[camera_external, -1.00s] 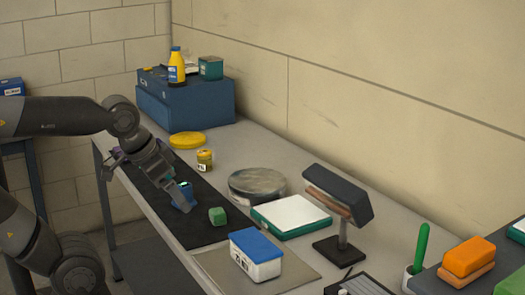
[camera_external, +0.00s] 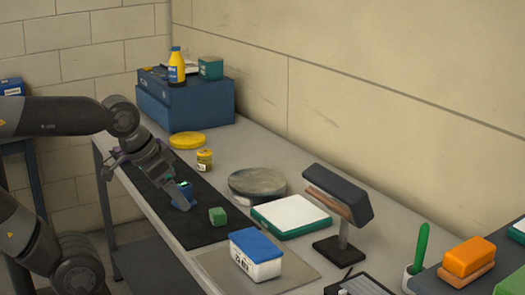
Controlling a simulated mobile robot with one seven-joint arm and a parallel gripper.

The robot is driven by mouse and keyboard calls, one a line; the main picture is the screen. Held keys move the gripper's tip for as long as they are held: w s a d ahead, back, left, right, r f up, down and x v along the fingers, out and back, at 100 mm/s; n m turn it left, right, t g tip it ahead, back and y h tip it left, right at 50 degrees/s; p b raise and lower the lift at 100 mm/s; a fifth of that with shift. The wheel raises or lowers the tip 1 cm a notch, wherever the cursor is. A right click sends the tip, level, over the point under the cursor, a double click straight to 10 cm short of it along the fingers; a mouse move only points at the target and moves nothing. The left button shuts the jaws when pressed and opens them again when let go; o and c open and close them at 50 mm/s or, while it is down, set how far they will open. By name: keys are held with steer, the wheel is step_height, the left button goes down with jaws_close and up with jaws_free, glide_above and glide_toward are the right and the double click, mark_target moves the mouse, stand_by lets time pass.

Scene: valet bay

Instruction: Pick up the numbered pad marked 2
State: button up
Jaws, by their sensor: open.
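My gripper (camera_external: 181,196) is open and points down over the black mat (camera_external: 205,230) on the bench. A small blue block (camera_external: 180,203) is at its fingertips, partly hidden by them. I cannot tell whether the fingers touch it. A small green block (camera_external: 217,215) lies on the mat just right of the gripper, apart from it. No number can be read on either block, so I cannot tell which thing is the pad marked 2.
A small yellow-lidded jar (camera_external: 204,160), a yellow disc (camera_external: 187,140) and a round grey tin (camera_external: 257,184) stand behind the mat. A blue-lidded white tub (camera_external: 256,257) and a green-edged white box (camera_external: 291,215) are to the right. A blue case (camera_external: 190,106) stands at the far end.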

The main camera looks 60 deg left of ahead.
steer(key=w+a+n+t+y, duration=0.2)
steer(key=w+a+y, duration=0.3)
steer(key=w+a, duration=0.9)
steer(key=t+h, duration=0.1)
steer(key=t, duration=0.4)
glide_above(159, 180)
steer(key=s+d, duration=0.3)
steer(key=s, duration=0.2)
step_height(159, 180, down, 16)
steer(key=s, duration=0.1)
steer(key=s+a+f+t, duration=0.1)
steer(key=s, duration=0.1)
steer(key=s+f+t, duration=0.1)
steer(key=shift+s+a+h, duration=0.15)
steer(key=shift+a+h, duration=0.1)
steer(key=shift+h, duration=0.15)
steer(key=shift+s+a+f+t, duration=0.15)
steer(key=shift+s+t, duration=0.15)
steer(key=shift+t, duration=0.2)
steer(key=x, duration=0.5)
steer(key=shift+w, duration=0.2)
steer(key=shift+r+x, duration=0.25)
steer(key=shift+x, duration=1.05)
steer(key=shift+r+x, duration=0.2)
steer(key=shift+x, duration=1.1)
steer(key=shift+w+a, duration=0.1)
steer(key=c, duration=1.1)
